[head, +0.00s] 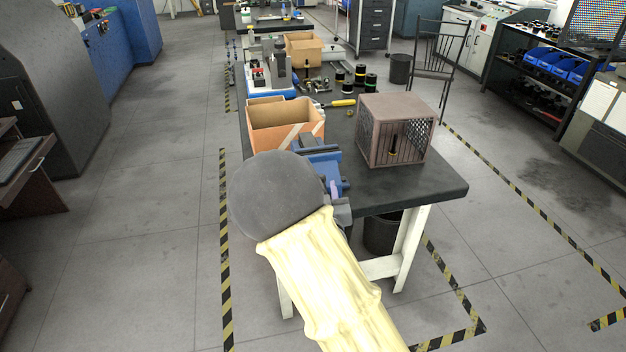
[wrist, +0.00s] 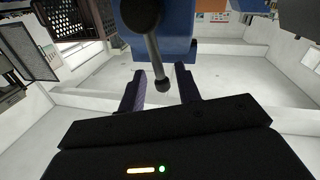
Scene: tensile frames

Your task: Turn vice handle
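The blue vice (head: 325,167) is fixed at the near edge of the workbench, partly hidden behind my arm in the head view. In the wrist view its blue body (wrist: 178,20) fills the top middle. The vice handle (wrist: 154,60) is a thin grey bar with a dark knob at its lower end. It hangs down from a dark round screw head (wrist: 139,13), slightly tilted. My gripper (wrist: 160,70) is open, with one dark finger on each side of the bar's lower end. I see gaps on both sides. In the head view my arm mostly hides the gripper.
The dark workbench (head: 400,190) carries a brown crate (head: 383,150) right of the vice and an open cardboard box (head: 270,128) behind it. A yellow-handled tool (head: 343,103) and several spools lie farther back. A black bin (head: 382,235) stands below. Floor is free at left.

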